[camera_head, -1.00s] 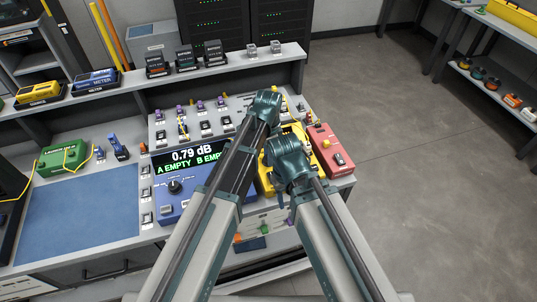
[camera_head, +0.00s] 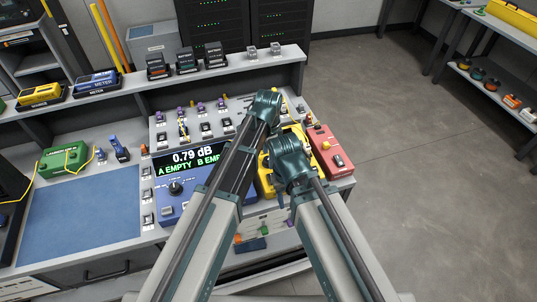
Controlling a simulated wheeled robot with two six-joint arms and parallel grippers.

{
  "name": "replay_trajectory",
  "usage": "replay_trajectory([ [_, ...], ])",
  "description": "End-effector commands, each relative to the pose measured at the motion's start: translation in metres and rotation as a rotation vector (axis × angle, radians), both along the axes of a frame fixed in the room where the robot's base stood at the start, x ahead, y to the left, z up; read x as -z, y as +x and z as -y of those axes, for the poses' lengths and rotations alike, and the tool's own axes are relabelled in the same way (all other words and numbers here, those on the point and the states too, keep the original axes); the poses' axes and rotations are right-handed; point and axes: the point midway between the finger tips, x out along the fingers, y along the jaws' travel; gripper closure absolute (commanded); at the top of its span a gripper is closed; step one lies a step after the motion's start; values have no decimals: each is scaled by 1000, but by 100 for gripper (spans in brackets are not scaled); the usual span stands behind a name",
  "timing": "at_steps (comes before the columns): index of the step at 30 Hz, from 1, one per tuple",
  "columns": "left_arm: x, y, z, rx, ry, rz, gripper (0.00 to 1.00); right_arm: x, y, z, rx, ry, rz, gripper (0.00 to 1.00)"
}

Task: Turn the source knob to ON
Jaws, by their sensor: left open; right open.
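The blue meter unit (camera_head: 168,213) stands on the bench with a lit display (camera_head: 190,160) reading 0.79 dB, A EMPTY, B EMP, the rest covered by my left arm. A black knob (camera_head: 175,188) with a pale mark sits on its front; I cannot tell if this is the source knob. A red box (camera_head: 325,142) at the bench's right end carries a yellow knob (camera_head: 326,146) and a small switch. My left gripper (camera_head: 267,108) is open above the grey panel. My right gripper (camera_head: 288,165) is open over the yellow unit (camera_head: 265,180), left of the red box. Its fingertips are hard to see.
A grey panel (camera_head: 160,128) with several purple-topped connectors lies behind the meter. A green box (camera_head: 64,158) with yellow fibre and a blue mat (camera_head: 80,215) are on the left. A shelf (camera_head: 130,82) with meters runs behind. The floor at right is clear.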

Motion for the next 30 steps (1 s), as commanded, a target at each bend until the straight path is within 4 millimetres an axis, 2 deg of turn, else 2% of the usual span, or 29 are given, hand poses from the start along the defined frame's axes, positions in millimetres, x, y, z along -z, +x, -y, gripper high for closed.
replay_trajectory([
  [1,-9,0,0,0,0,0,26,-9,0,0,0,0,0,50],
  [21,-106,0,0,0,0,0,26,-107,0,0,-1,0,0,50],
  [25,-122,0,0,1,0,0,26,-122,0,0,-2,0,0,50],
  [30,-129,0,0,1,0,0,26,-129,0,0,-2,0,0,50],
])
